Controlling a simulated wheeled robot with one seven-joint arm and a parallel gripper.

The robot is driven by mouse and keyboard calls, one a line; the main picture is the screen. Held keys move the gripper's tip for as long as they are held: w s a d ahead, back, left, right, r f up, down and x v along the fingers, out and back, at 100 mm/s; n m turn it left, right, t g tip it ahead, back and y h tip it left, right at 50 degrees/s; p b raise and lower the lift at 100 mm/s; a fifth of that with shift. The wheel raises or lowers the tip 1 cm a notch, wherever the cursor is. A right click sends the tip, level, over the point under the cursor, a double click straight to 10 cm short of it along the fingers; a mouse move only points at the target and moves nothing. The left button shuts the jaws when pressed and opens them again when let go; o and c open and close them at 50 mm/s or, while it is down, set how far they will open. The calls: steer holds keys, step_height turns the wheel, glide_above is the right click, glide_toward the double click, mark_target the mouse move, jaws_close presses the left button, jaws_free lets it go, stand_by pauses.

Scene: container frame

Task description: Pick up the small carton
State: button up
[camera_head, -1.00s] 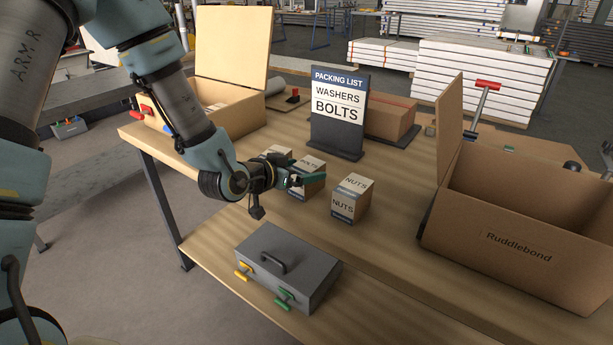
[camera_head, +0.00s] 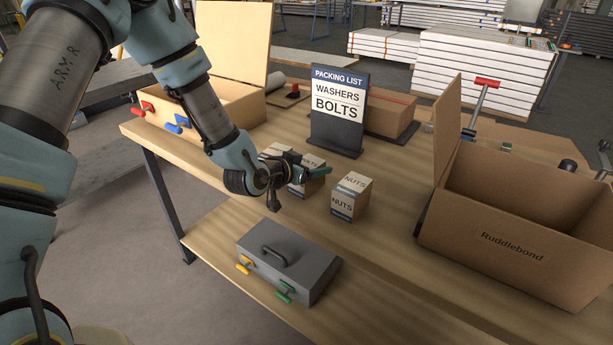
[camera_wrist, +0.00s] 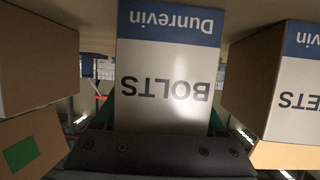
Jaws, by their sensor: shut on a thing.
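The small carton labelled BOLTS (camera_wrist: 170,80), white-topped with a blue Dunrevin band, is between the fingers of my gripper (camera_head: 306,172). The wrist view shows a green finger edge on either side of it. In the head view this carton (camera_head: 312,161) is the middle of three, partly hidden by my gripper. I cannot tell whether its base is clear of the bench. The NUTS carton (camera_head: 351,197) stands apart to its right. Another small carton (camera_head: 276,149) is behind it on the left, partly hidden by my gripper.
A PACKING LIST sign (camera_head: 338,110) reading WASHERS and BOLTS stands behind the cartons. An open Ruddlebond box (camera_head: 510,245) is at right, another open box (camera_head: 238,110) at back left. A grey toolbox (camera_head: 289,262) sits in front, lower. Bench right of NUTS is clear.

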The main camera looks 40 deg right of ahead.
jaws_close()
stand_by(0.3)
steer(key=shift+r, duration=0.1)
